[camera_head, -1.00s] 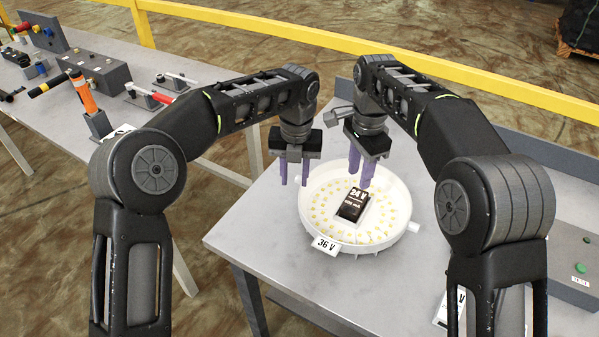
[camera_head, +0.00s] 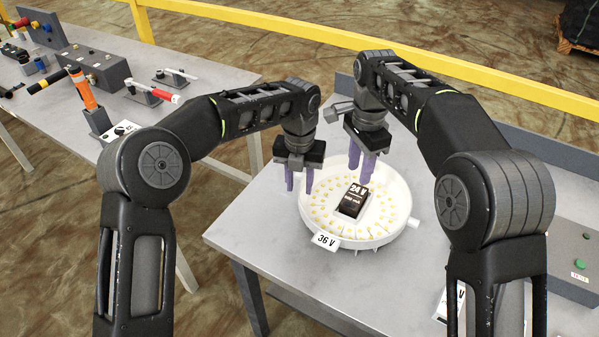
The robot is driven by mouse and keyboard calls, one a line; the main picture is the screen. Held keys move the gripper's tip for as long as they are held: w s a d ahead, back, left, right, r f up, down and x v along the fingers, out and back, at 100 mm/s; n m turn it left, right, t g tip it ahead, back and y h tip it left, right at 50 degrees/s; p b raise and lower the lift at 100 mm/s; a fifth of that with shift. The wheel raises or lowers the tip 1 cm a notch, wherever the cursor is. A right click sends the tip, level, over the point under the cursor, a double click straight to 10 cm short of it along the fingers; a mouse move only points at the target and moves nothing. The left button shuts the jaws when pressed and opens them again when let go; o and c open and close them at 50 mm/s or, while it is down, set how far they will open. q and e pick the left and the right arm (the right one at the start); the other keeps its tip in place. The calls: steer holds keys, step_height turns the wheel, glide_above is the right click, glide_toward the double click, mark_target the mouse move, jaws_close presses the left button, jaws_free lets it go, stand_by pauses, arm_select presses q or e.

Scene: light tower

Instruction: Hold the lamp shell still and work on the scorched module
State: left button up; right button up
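A grey box with a green button (camera_head: 580,266) stands at the table's right side. Another labelled item (camera_head: 460,302) is partly hidden behind my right arm. The left table (camera_head: 190,112) holds an orange-handled tool (camera_head: 82,88) and red-handled clamps. A yellow rail runs behind.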

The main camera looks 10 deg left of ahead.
mark_target(299, 191)
arm_select(q)
steer(key=shift+f, duration=1.5)
steer(key=shift+c, duration=0.3)
jaws_close()
stand_by(0.9)
